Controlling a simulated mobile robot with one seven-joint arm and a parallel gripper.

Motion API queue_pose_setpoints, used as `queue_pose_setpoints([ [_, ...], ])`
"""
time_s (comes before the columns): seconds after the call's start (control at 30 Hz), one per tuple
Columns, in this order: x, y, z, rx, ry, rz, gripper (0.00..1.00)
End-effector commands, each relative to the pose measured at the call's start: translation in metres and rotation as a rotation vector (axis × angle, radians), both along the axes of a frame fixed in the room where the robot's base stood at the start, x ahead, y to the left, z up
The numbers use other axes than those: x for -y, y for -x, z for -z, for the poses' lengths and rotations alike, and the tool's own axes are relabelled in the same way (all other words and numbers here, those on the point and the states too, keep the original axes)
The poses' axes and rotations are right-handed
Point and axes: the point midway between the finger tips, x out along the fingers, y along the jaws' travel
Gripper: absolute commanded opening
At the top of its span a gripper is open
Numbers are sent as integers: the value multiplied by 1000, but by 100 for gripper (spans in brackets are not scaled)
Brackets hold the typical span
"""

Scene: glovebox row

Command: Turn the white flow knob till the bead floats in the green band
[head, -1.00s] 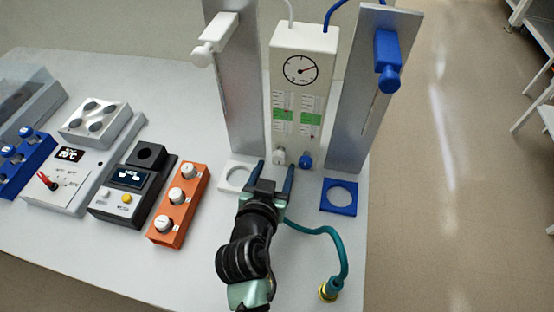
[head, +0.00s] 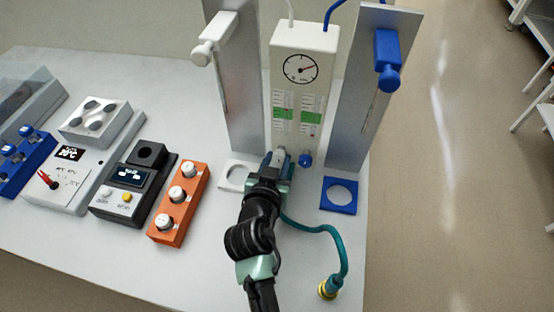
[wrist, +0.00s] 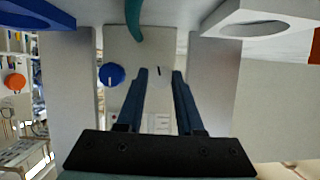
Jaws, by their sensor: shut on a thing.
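The white flow knob (wrist: 160,72) with a dark pointer line sits between my fingers in the wrist view. In the head view my gripper hides most of it. My gripper (head: 280,158) is shut on the white knob at the foot of the white flow panel (head: 320,40); its blue fingers also show in the wrist view (wrist: 160,80). The panel carries a round dial (head: 300,68) and two scales, each with a green band: left (head: 283,113), right (head: 311,115). The beads are too small to place. The blue knob (head: 305,160) is just right of my gripper.
Metal uprights flank the panel, one with a white fitting (head: 222,30), one with a blue fitting (head: 388,55). A white ring holder (head: 224,182) and a blue one (head: 339,207) stand below. A teal hose (head: 335,240) lies right. An orange knob box (head: 172,230) stands left.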

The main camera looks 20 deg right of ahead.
Motion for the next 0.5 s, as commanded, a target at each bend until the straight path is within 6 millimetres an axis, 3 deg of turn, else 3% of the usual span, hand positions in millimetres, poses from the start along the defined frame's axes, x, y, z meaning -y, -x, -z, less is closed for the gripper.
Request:
queue_pose_setpoints([
  [0.5,-2,-1,1,-41,63,-2,0],
])
